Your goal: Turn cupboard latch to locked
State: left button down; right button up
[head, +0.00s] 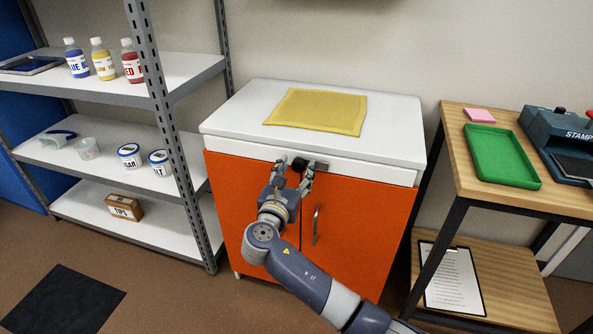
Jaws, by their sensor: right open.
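The cupboard (364,225) has orange doors and a white top, and its doors look closed. Its latch (316,164) is a small dark piece with a black knob (299,164), at the top of the doors near the middle seam. My right gripper (294,174) is open, with its fingertips at the latch, one on each side of the knob area. The fingers hide part of the latch, so I cannot tell its exact position or whether they touch it. A metal handle (316,225) is on the right door. My left gripper is not in view.
A yellow cloth (317,111) lies on the cupboard top. A grey shelf rack (187,75) with bottles and jars stands close on the left. A wooden table (450,145) with a green tray (501,157) stands on the right.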

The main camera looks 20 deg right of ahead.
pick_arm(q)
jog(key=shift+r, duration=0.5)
pick_arm(e)
jog(key=shift+w+d, duration=0.4)
jog(key=shift+w, duration=0.2)
grip_shut()
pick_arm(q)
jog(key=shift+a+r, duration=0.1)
pick_arm(e)
jog(key=shift+d, duration=0.1)
